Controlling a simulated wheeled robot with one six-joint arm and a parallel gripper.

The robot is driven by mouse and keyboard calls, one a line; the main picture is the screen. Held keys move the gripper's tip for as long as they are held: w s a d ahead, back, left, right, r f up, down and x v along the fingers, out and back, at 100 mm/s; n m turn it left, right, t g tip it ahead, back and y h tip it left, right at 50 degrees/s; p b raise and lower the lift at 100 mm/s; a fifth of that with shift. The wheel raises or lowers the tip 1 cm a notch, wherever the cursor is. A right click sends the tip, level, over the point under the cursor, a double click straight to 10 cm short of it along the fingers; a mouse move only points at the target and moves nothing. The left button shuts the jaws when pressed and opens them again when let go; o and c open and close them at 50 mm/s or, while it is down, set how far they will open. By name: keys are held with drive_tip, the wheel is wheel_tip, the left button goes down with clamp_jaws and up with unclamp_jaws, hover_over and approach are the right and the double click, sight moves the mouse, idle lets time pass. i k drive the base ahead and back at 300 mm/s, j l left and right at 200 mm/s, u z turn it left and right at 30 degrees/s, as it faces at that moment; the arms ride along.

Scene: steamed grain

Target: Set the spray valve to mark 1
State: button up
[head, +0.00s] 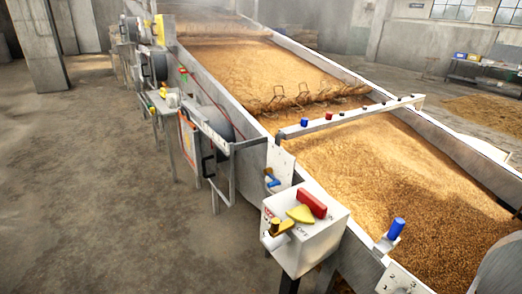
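A blue-handled lever (396,229) stands upright on the near bed wall at the lower right. Below it is a pale plate (398,281) with small dark marks, cut by the picture's bottom edge and too small to read surely. A second, smaller blue handle (273,182) sits by a pale plate (281,164) on the bed's left wall, near the end of the spray bar (350,117). I cannot tell which blue handle is the spray valve, or its setting. My gripper is not in view.
A grey control box (306,244) at bottom centre carries a red block (312,203), a yellow pointer (300,214) and an orange-yellow lever (280,227). The long grain bed (400,180) fills the right. Round housings (216,125) line its left wall. Concrete floor (100,220) is clear at left.

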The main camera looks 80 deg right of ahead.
sight(269, 171)
drive_tip(key=z, duration=2.25)
